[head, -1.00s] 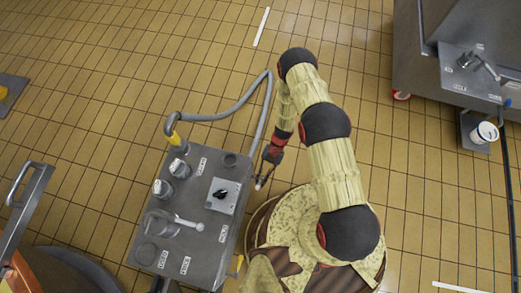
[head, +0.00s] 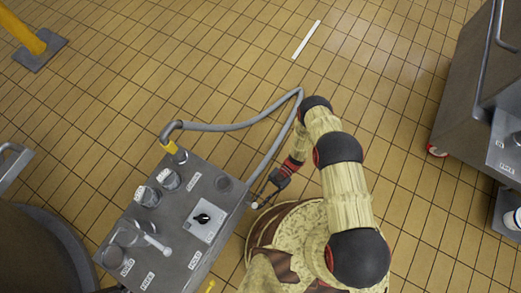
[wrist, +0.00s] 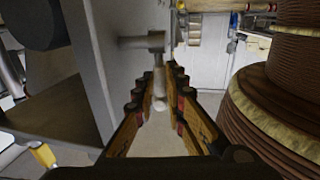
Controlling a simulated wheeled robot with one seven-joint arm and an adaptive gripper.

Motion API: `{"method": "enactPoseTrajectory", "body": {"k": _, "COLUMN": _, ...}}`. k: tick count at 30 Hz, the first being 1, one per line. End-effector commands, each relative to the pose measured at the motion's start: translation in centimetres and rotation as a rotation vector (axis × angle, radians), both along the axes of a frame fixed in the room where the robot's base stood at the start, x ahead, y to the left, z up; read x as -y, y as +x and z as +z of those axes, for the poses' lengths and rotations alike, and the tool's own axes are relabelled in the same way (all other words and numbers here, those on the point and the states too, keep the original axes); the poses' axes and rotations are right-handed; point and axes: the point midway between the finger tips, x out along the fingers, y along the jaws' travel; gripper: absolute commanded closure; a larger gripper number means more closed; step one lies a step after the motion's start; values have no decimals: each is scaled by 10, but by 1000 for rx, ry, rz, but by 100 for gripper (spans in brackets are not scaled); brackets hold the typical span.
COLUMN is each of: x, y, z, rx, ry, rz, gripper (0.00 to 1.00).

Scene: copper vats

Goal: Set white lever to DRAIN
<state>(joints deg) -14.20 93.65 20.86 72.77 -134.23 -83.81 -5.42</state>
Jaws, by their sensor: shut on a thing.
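My gripper (head: 262,200) is beside the right side of a grey control box (head: 172,205). In the wrist view my gripper (wrist: 161,112) has its fingers on either side of a pale, whitish lever (wrist: 159,82) and is shut on it. The lever hangs down from a round grey hub (wrist: 142,42) on the box's side wall. In the head view only its pale tip (head: 254,205) shows next to the fingers. The lever's mark for DRAIN cannot be made out.
The box top carries a black knob (head: 203,217), a silver lever with a pale ball (head: 153,240) and small labels too blurred to read surely. A grey hose (head: 235,126) loops behind the box. A grey cabinet (head: 463,100) stands at right.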

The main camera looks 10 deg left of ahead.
Motion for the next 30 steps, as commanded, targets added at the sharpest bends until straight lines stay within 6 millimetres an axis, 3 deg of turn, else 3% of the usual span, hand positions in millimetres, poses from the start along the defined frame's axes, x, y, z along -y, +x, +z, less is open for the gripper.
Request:
{"method": "enactPoseTrajectory", "body": {"k": 17, "x": 1, "y": -4, "z": -3, "rx": -29, "ry": 10, "rz": 1, "gripper": 100}}
{"method": "enactPoseTrajectory", "body": {"k": 18, "x": 1, "y": -4, "z": -3, "rx": -29, "ry": 10, "rz": 1, "gripper": 87}}
{"method": "enactPoseTrajectory", "body": {"k": 27, "x": 1, "y": -4, "z": -2, "rx": -30, "ry": 11, "rz": 1, "gripper": 70}}
{"method": "enactPoseTrajectory", "body": {"k": 30, "x": 1, "y": -4, "z": -2, "rx": -32, "ry": 11, "rz": 1, "gripper": 69}}
